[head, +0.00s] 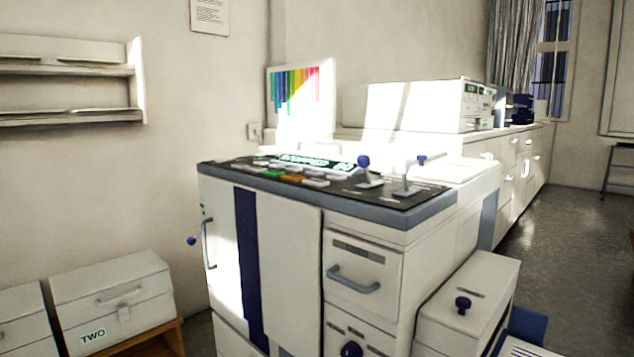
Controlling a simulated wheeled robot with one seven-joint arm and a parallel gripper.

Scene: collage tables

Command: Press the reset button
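A large white machine (290,270) with a dark blue stripe stands in the middle of the head view. Its top carries a dark control panel (335,190) with a lit green display (312,161), rows of pale keys, a few green and orange keys, and two upright levers. One lever has a blue knob (363,162). The labels are too small to read, so I cannot tell which control is the reset button. My gripper is not in view.
A white box labelled TWO (112,295) sits on a wooden stand at the lower left. A low white unit with a dark knob (463,304) stands against the machine's right side. Wall shelves (70,95) hang at the left. Bare floor (560,235) lies to the right.

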